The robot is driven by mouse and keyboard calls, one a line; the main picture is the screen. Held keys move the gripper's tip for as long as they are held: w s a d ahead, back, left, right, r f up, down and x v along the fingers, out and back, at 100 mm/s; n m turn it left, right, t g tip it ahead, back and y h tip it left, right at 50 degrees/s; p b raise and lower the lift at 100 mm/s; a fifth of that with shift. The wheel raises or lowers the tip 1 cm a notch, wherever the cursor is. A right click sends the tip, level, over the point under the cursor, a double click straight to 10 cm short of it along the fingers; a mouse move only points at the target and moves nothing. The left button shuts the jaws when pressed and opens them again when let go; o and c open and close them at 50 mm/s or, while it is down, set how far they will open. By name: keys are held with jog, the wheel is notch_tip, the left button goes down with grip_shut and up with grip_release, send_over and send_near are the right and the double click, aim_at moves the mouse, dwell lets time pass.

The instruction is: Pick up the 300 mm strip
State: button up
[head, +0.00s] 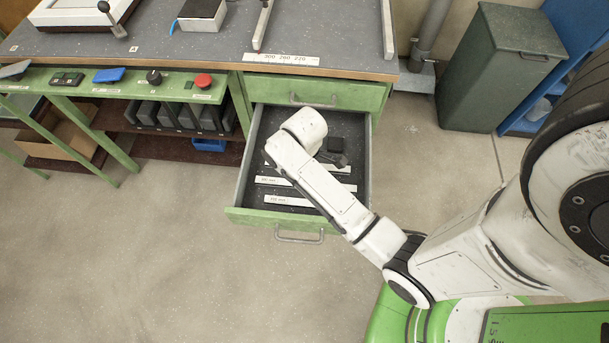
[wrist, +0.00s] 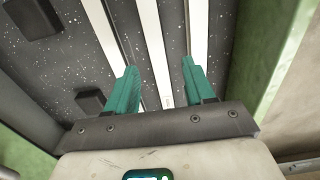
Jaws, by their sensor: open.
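Several pale strips lie side by side in the open drawer (head: 240,190). In the head view they are a rear strip (head: 342,168), a middle strip (head: 270,181) and a front strip (head: 283,200), partly hidden by my arm. Their small labels are too blurred to tell surely which is the 300 mm strip. In the wrist view, my gripper (wrist: 160,80) is open, with teal fingers pointing down at the strips. The middle strip (wrist: 154,45) runs between the fingers. The left strip (wrist: 103,30) and right strip (wrist: 197,30) pass behind the fingertips. My gripper is hidden in the head view.
Dark blocks (wrist: 90,101) lie in the drawer on the rear side of the strips. The green drawer wall (wrist: 282,65) is close on the right in the wrist view. The bench top (head: 210,50) with a size label (head: 281,59) stands behind the drawer.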

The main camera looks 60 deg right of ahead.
jog(key=shift+d+f, duration=0.2)
jog(key=shift+f, duration=2.55)
grip_shut()
